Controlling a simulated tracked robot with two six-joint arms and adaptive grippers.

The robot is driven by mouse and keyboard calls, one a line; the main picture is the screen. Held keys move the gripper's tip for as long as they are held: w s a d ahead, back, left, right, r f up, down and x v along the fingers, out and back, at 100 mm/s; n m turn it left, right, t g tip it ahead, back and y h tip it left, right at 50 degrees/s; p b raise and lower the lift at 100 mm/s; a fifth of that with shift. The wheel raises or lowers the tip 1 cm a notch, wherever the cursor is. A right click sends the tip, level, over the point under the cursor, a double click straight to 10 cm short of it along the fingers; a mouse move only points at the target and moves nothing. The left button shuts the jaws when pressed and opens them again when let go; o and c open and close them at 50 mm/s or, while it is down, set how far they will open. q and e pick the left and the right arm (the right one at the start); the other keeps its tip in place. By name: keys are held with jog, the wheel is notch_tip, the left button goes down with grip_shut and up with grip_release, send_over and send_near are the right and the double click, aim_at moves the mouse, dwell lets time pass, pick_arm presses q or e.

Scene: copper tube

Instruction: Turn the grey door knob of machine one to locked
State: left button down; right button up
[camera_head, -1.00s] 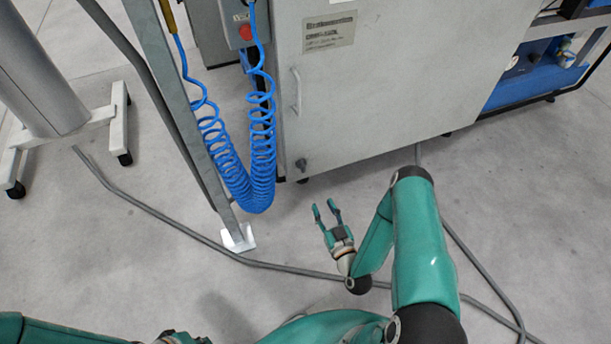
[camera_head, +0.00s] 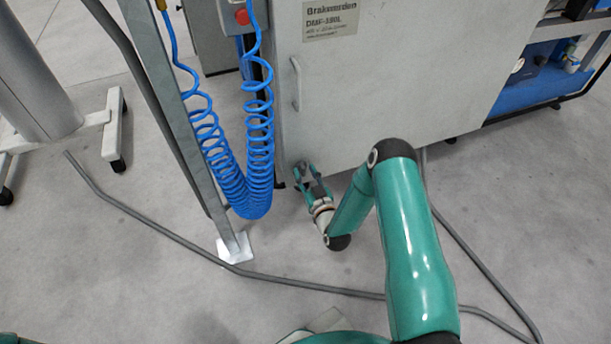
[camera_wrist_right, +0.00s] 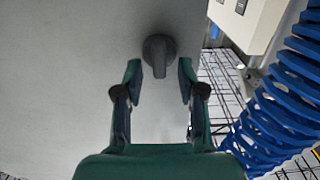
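The grey door knob (camera_wrist_right: 158,50) sits on the pale panel of the machine (camera_head: 390,85). In the right wrist view it is a round base with a bar-shaped handle pointing down toward my gripper. My right gripper (camera_head: 305,174) is at the lower left corner of the panel in the head view. In the right wrist view its two fingers (camera_wrist_right: 159,78) are apart, one on each side of the handle's lower end, with visible gaps. The fingers partly cover the knob in the head view. My left gripper is not in view.
Coiled blue hoses (camera_head: 245,165) hang just left of my right gripper and also show in the right wrist view (camera_wrist_right: 285,105). A grey floor cable (camera_head: 190,242) crosses the floor. A door handle (camera_head: 296,84) is above the knob.

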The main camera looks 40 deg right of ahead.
jog(key=shift+w, duration=0.15)
grip_shut()
